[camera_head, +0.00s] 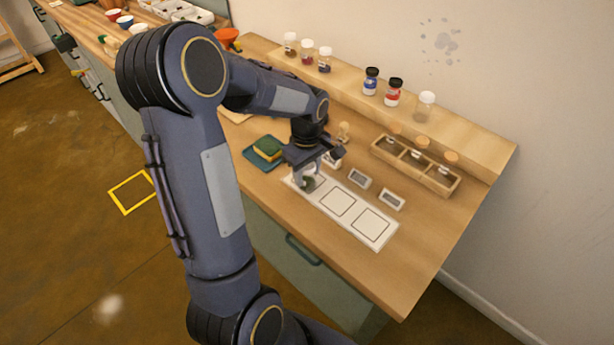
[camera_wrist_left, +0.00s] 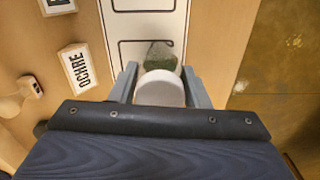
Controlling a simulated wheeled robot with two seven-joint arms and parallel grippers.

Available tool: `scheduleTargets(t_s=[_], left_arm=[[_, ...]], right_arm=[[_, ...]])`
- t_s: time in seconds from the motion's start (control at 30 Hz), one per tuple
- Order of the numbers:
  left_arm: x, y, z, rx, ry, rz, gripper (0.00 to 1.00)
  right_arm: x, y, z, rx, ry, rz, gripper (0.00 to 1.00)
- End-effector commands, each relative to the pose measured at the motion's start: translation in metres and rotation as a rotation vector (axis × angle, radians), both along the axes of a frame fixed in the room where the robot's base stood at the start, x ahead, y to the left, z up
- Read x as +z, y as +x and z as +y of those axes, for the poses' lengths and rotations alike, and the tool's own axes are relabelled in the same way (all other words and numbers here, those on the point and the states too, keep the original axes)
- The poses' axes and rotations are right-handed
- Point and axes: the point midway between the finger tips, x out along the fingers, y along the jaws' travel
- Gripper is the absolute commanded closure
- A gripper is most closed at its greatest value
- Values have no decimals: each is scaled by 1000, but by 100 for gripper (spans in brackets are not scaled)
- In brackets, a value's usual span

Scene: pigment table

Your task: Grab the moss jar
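The moss jar, a clear jar with dark green contents (camera_wrist_left: 160,56) and a white lid (camera_wrist_left: 160,90), stands between the fingers of my left gripper (camera_wrist_left: 161,82) in the left wrist view. The fingers flank the lid closely on both sides; whether they press on it is not clear. In the head view my left gripper (camera_head: 309,178) points down over the jar (camera_head: 309,184), which is at the far-left square of the white three-square mat (camera_head: 354,221). The gripper partly hides the jar there. My right gripper is not in view.
Label blocks (camera_head: 359,178) stand behind the mat, one reading OCHRE (camera_wrist_left: 78,68). A wooden compartment rack (camera_head: 415,164) is to the right. Several jars (camera_head: 371,82) line the back shelf. A green and yellow sponge (camera_head: 268,149) lies left of the gripper. The mat's other squares are empty.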

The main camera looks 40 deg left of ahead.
Motion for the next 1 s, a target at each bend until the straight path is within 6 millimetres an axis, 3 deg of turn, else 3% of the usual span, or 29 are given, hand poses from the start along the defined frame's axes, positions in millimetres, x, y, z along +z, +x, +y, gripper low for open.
scheduleTargets(t_s=[0.1, 0.43, 0.67, 1.0], left_arm=[[0, 0, 0, 0, 0, -1, 82], [4, 1, 0, 0, 1, -1, 82], [30, 1, 0, 1, 1, -5, 82], [95, -58, 5, 2, 1, -7, 82]], right_arm=[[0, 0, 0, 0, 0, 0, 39], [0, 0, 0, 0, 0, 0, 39], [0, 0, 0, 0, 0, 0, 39], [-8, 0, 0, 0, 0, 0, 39]])
